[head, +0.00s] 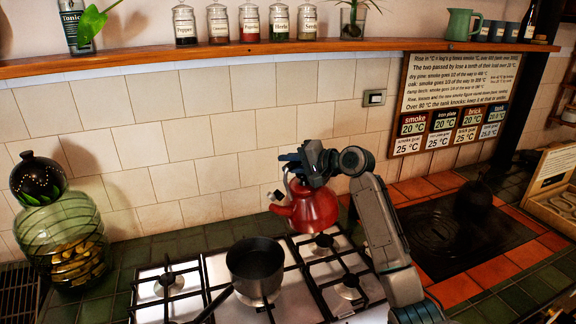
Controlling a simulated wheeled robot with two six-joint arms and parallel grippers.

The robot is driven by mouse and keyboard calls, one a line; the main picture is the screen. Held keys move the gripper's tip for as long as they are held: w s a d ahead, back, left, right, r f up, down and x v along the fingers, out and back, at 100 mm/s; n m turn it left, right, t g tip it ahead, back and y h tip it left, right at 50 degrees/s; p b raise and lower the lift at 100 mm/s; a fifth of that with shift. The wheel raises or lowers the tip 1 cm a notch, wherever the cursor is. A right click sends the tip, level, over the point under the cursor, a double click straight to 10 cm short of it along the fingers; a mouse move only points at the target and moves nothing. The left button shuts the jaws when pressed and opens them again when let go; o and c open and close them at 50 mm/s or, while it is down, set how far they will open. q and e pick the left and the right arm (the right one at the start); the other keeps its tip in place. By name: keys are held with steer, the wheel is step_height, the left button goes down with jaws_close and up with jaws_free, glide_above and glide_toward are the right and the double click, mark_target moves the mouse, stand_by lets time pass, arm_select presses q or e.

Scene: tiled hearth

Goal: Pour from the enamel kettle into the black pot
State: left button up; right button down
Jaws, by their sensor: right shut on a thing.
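The red enamel kettle (312,208) is near the back right of the stove, its spout pointing left. My right gripper (298,168) is shut on the kettle at its top and partly hides the handle. The kettle looks close to upright and seems to be just above the back right burner; I cannot tell the gap exactly. The black pot (255,262) stands on the stove in front and to the left of the kettle, its long handle toward the front left. It is open at the top, and its inside looks dark. My left gripper is not in view.
The stove (215,268) has bare burners around the pot. A large glass jar (62,235) stands at the left. A dark kettle (476,198) sits on a black plate (430,232) at the right. A wooden shelf (290,47) with jars runs above.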

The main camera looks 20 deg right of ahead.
mark_target(285, 168)
steer(key=shift+f+b, duration=0.65)
steer(key=shift+f, duration=0.25)
steer(key=shift+w+a+f+b, duration=0.1)
steer(key=shift+f+b, duration=0.25)
steer(key=shift+b, duration=0.05)
steer(key=shift+a+r+p, duration=0.3)
steer(key=shift+a+r, duration=0.05)
steer(key=shift+r, duration=0.1)
steer(key=a+n+h, duration=0.1)
steer(key=s+a+r+n, duration=0.1)
steer(key=shift+a+r+h, duration=0.1)
steer(key=shift+a+h, duration=0.25)
steer(key=shift+h, duration=0.05)
steer(key=shift+d, duration=0.1)
